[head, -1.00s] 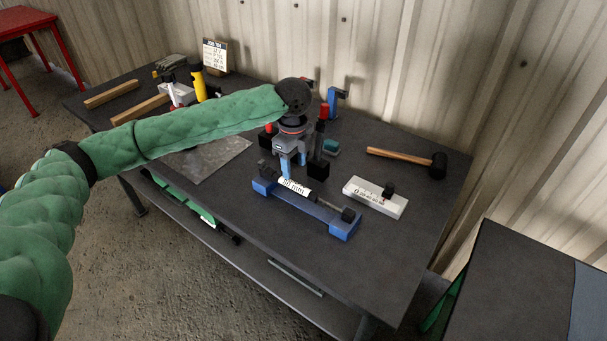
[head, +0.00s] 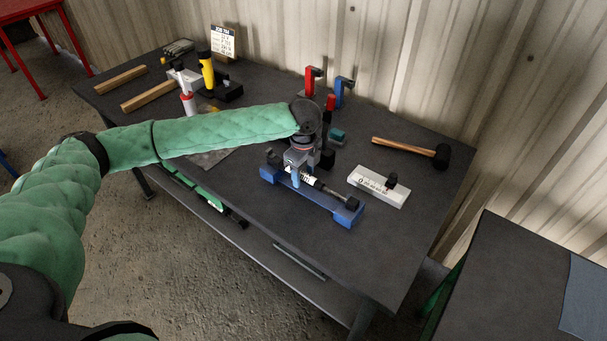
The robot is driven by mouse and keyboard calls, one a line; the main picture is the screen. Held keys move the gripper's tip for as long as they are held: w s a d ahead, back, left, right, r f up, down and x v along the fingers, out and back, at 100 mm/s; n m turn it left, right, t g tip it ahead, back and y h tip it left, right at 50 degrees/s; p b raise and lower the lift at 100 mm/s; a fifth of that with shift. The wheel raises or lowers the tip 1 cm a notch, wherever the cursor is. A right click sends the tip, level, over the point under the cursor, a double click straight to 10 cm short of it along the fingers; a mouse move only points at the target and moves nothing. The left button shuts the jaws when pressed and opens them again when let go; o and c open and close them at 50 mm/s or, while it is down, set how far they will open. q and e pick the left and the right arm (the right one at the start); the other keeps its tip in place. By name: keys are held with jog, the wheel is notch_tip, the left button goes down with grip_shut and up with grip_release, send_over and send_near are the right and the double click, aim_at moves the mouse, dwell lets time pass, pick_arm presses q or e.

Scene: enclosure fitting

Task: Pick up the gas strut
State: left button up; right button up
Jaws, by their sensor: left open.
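The gas strut (head: 327,190) is a dark rod with a white label, lying across a blue cradle (head: 348,217) on the dark workbench. A black end fitting shows at its right end. My left gripper (head: 296,181) points down over the left-middle part of the strut, with its blue-tipped fingers open at the strut. It hides part of the label, and I cannot tell whether the fingers touch the strut. My right gripper is out of view.
A white block with a black knob (head: 378,187) sits right of the cradle, with a mallet (head: 410,148) behind. Red (head: 310,82) and blue (head: 344,90) uprights stand at the back. Wooden bars (head: 122,79) lie far left. The bench's front right is clear.

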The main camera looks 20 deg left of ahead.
pick_arm(q)
jog(key=shift+f, duration=0.1)
grip_shut()
dwell(0.3)
